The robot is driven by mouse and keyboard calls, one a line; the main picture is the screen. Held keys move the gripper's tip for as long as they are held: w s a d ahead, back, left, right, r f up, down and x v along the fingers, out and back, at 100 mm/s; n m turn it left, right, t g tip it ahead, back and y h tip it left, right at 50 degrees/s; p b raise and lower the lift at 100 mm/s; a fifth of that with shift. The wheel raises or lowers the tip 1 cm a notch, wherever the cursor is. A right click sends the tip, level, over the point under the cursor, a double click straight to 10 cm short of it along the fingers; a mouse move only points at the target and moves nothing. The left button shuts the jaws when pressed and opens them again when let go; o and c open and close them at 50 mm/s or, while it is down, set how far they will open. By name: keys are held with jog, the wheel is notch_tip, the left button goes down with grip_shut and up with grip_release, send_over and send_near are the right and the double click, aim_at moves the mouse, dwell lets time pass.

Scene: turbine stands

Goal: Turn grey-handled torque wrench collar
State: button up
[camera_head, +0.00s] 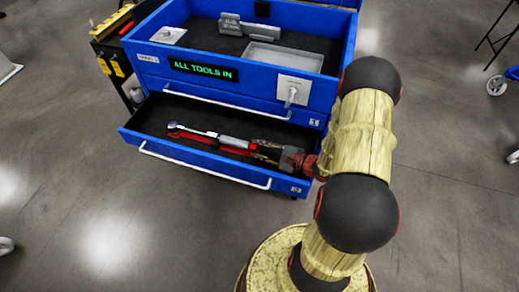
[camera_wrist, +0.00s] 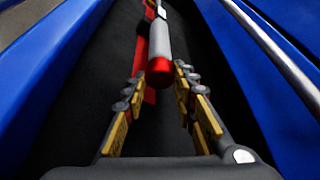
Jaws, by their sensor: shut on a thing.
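The torque wrench has a grey handle (camera_head: 235,142) and a chrome shaft, and lies in the open blue drawer (camera_head: 165,153). In the wrist view its grey handle (camera_wrist: 159,40) runs away from me and ends in a red collar (camera_wrist: 160,71) nearest me. My gripper (camera_head: 262,149) reaches into the drawer from the right. In the wrist view my gripper (camera_wrist: 160,76) has its fingers on both sides of the red collar and is shut on it. The exact contact at the fingertips is partly hidden.
A red strip (camera_head: 205,140) lies beside the wrench on the dark drawer floor. The drawer's white handle bar (camera_head: 200,168) runs along the front. Above is the blue cabinet top with a grey tray (camera_head: 280,58) and a lit "ALL TOOLS IN" sign (camera_head: 204,70).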

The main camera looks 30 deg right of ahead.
jog(key=o, duration=1.2)
jog(key=shift+c, duration=0.2)
notch_tip(320, 180, up, 10)
